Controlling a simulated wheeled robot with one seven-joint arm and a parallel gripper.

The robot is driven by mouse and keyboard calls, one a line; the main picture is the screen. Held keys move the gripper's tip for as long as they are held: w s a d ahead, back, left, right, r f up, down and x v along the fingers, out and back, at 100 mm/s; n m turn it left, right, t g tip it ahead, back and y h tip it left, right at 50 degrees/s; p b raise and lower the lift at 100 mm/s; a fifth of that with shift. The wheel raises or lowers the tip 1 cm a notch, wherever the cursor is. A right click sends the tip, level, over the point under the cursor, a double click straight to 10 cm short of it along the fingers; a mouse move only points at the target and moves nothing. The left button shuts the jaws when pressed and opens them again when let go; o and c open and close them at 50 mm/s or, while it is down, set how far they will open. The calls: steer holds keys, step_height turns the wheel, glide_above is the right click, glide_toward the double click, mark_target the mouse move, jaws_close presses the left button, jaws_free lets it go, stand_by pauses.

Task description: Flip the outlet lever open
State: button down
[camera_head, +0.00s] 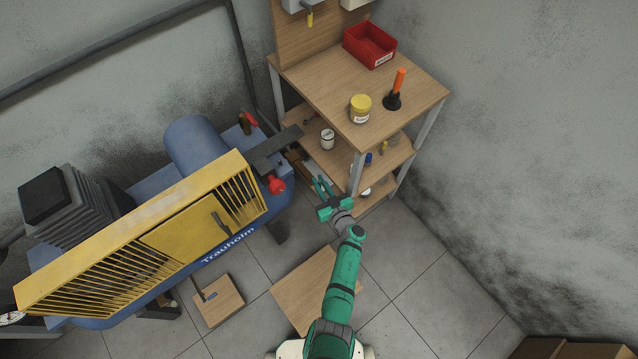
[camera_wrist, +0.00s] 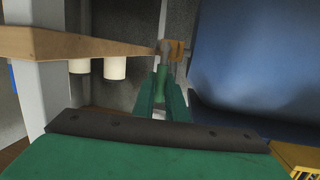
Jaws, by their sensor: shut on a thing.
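The outlet valve is a small brass-coloured fitting (camera_wrist: 176,50) beside the blue tank in the wrist view. My gripper (camera_wrist: 163,92) is just in front of it. Its green fingers are shut on a slim part that runs down from the fitting, which looks like the outlet lever (camera_wrist: 164,68). The fingers hide most of the lever, so its exact angle cannot be told. In the head view my gripper (camera_head: 322,188) is between the compressor's right end and the wooden workbench, and the lever cannot be made out there.
The blue compressor tank (camera_wrist: 250,65) is close on the right in the wrist view. A wooden shelf edge (camera_wrist: 70,44) is close on the left. The workbench (camera_head: 330,85) holds a red bin (camera_head: 369,45) and a yellow-lidded jar (camera_head: 360,108).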

steer(key=c, duration=1.8)
jaws_free()
steer(key=shift+o, duration=0.2)
steer(key=v, duration=1.1)
steer(key=shift+w+f, duration=0.1)
steer(key=shift+a, duration=0.1)
